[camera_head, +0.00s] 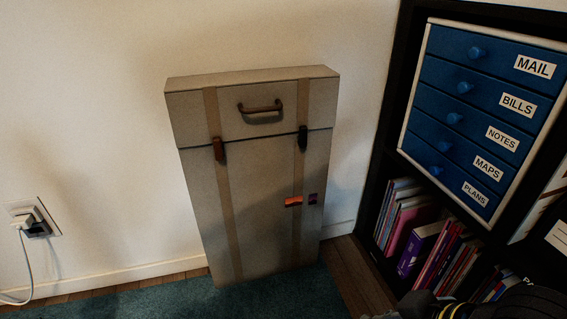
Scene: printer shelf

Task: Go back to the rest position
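My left gripper is not in view. At the bottom right edge a dark, rounded shape with a yellowish band shows, which looks like part of my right arm and gripper (418,304). It is cut off by the frame and dark, so its fingers cannot be made out. It appears in front of the lower part of the shelf (383,140).
A tall grey case (262,190) stands upright against the white wall on a teal rug (300,297). The shelf holds a blue drawer unit (480,75) with labelled drawers, and books (418,248) below. A plugged-in wall socket (36,218) is at left.

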